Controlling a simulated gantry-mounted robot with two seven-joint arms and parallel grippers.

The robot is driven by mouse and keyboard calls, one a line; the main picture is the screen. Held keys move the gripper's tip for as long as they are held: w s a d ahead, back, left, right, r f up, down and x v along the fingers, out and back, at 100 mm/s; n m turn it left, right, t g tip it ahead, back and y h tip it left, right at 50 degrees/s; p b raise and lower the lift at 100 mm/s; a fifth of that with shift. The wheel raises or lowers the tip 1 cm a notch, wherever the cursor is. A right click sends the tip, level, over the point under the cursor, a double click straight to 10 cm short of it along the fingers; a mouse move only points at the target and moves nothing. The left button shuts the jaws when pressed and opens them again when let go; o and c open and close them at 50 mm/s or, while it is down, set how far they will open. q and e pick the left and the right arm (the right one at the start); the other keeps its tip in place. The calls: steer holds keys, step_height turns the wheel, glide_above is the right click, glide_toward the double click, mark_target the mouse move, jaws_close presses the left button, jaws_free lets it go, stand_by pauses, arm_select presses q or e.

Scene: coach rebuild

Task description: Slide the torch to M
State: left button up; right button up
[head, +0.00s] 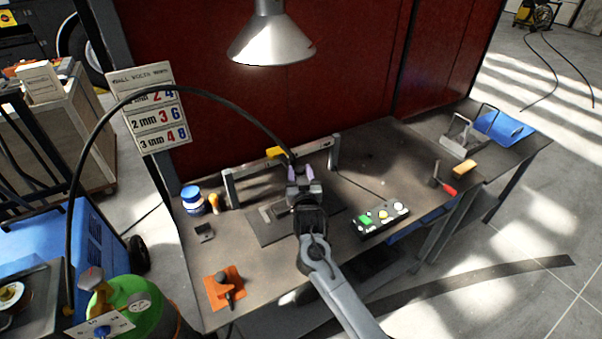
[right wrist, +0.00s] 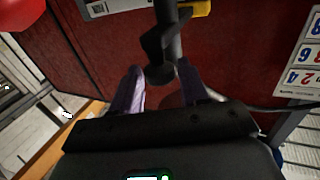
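The torch (head: 291,158) is a dark piece at the end of the black cable, by the grey rail frame (head: 240,183) at the back of the bench. A yellow block (head: 275,152) sits on the rail just left of it. My right gripper (head: 300,172) is at the torch, its purple fingers apart. In the right wrist view the dark torch (right wrist: 160,72) shows between and just beyond the fingertips of the right gripper (right wrist: 160,78); I cannot tell whether they touch it. The letter M cannot be read on the rail. My left gripper is not in view.
A dark plate (head: 265,230) lies under my right arm. A control box (head: 380,219) with coloured buttons is to its right. A number chart (head: 150,108) stands at left. A lamp (head: 272,42) hangs above. The black cable (head: 200,90) arches from the left. Bare bench lies right of the rail.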

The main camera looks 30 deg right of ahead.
steer(key=shift+o, duration=1)
steer(key=v, duration=1)
steer(key=shift+s+p, duration=0.4)
